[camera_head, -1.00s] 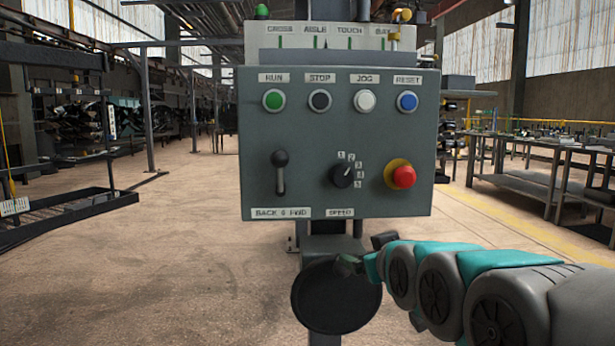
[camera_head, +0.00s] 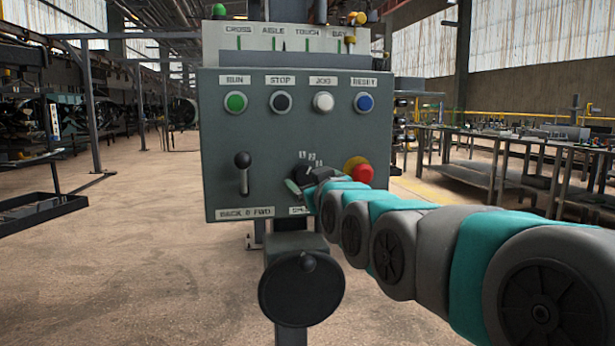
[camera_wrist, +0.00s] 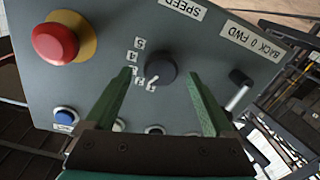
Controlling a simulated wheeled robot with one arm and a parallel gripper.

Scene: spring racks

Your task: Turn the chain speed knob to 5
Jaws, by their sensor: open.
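The speed knob (camera_head: 302,171) is a round black dial on the grey control panel (camera_head: 215,150), with number labels along one side. It shows fully in the wrist view (camera_wrist: 161,67), turned roughly upside down. Its white pointer mark aims at the low-number end, near 1 or 2; I cannot tell which. My gripper (camera_wrist: 160,74) is open, its green fingers on either side of the knob with gaps visible. Contact is not visible. In the head view my gripper (camera_head: 304,184) is at the knob and partly hides it and the SPEED label.
The red emergency button (camera_head: 359,170) on its yellow base sits close beside the knob and my wrist. The BACK 0 FWD lever (camera_head: 243,173) is on the other side. RUN, STOP, JOG and RESET buttons line the top. A round black part (camera_head: 301,289) is below the panel.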

